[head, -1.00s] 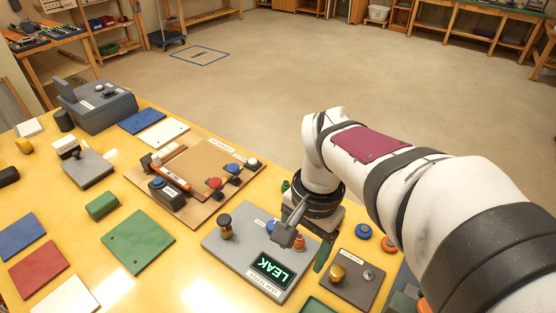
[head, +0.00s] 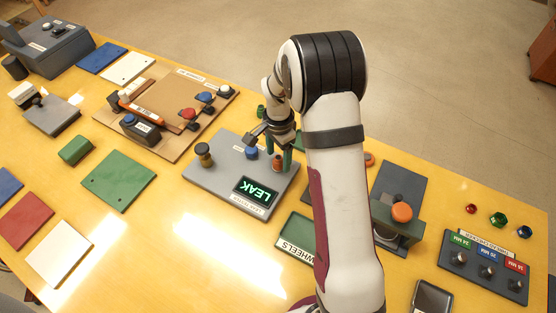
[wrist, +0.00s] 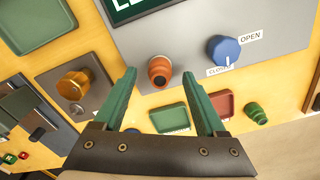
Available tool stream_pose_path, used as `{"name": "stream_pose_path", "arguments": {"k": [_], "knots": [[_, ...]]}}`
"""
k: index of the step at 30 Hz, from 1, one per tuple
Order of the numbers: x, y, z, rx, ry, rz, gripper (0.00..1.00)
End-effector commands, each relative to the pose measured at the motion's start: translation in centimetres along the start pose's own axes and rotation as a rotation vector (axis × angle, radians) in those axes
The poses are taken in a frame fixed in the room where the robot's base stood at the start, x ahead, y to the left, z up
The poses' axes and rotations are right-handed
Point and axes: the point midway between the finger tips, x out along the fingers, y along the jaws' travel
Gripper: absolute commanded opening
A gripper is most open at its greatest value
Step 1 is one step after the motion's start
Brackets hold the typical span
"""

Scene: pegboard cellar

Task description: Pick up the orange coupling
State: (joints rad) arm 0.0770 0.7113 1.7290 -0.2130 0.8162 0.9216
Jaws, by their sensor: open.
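In the head view the coupling (head: 277,163) is at the tester's right side, partly covered by my fingers. My gripper (wrist: 159,78) is open, with green fingers spread. In the wrist view the coupling appears between the fingertips, with a gap on each side. In the head view my gripper (head: 280,153) is right over it. I cannot tell how far above it the tips are. No grip on it shows.
The leak tester (head: 212,180) has a lit LEAK display (head: 255,192) and a blue knob (wrist: 224,50) marked OPEN and CLOSED. A brass knob (wrist: 73,85) stands on a plate nearby. A green fitting (wrist: 257,113) and a red tray (wrist: 226,104) lie near the fingers.

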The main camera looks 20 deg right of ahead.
Motion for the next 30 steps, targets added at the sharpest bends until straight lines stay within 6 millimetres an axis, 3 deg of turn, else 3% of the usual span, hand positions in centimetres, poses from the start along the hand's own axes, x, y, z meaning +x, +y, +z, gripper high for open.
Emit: {"name": "stream_pose_path", "arguments": {"k": [3, 9, 21, 30], "knots": [[1.21, 0.00, 0.03, -0.001, 0.000, 0.000, 0.73], [1.27, -0.02, 0.02, -0.001, 0.000, -0.001, 0.73], [1.23, -0.01, 0.02, -0.001, 0.000, -0.001, 0.01], [1.17, -0.01, 0.02, -0.001, 0.000, -0.001, 0.00]]}}
